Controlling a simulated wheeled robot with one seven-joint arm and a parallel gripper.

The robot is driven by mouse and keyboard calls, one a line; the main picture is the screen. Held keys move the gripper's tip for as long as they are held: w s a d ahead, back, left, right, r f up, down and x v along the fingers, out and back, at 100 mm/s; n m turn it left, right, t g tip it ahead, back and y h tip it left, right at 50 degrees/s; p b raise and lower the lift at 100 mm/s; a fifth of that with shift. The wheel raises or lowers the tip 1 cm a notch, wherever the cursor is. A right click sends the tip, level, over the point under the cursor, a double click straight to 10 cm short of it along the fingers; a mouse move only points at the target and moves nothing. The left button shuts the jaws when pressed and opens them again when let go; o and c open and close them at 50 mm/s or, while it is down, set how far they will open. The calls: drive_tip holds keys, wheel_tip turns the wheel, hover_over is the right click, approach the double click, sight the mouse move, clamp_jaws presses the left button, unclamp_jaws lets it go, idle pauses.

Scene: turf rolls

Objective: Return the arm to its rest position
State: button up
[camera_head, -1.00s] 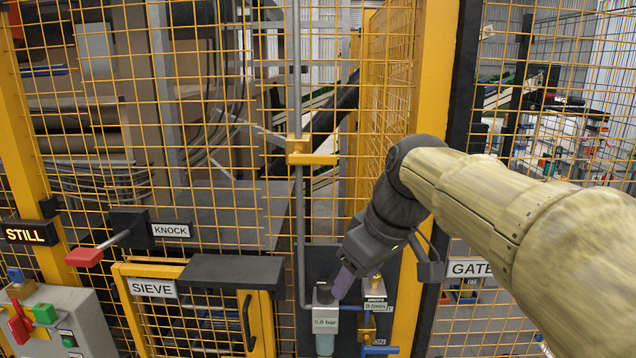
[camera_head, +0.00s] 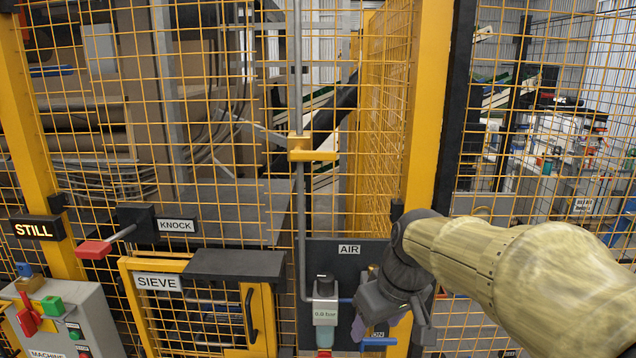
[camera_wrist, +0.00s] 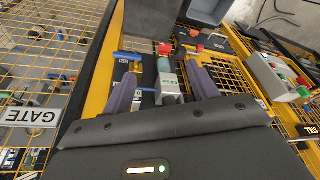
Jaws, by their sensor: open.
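My gripper (camera_head: 380,326) is at the lower right of centre in the head view, at the end of my sleeved arm, pointing down. It is in front of the dark AIR panel (camera_head: 349,262) and hides its right part. In the wrist view my gripper (camera_wrist: 160,72) shows two purple fingers spread apart with nothing held. The air regulator (camera_head: 325,313), reading about 0.0 bar, is just left of the gripper in the head view. It shows between the fingers in the wrist view (camera_wrist: 168,82), apart from them as far as I can tell.
Yellow mesh fencing with a thick post (camera_head: 432,110) stands close behind my arm. The SIEVE door (camera_head: 158,282), the red KNOCK lever (camera_head: 93,249) and a grey control box (camera_head: 62,315) are to the left. A blue handle (camera_head: 379,341) is just below my gripper.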

drive_tip(key=s+d+f+m+h, duration=0.1)
drive_tip(key=s+f, duration=0.3)
drive_tip(key=f, duration=0.4)
drive_tip(key=s+d+f+m, duration=0.4)
drive_tip(key=f, duration=0.4)
drive_tip(key=shift+s+d+f+g+h, duration=0.2)
drive_tip(key=shift+g+h, duration=0.1)
drive_tip(key=shift+h, duration=0.1)
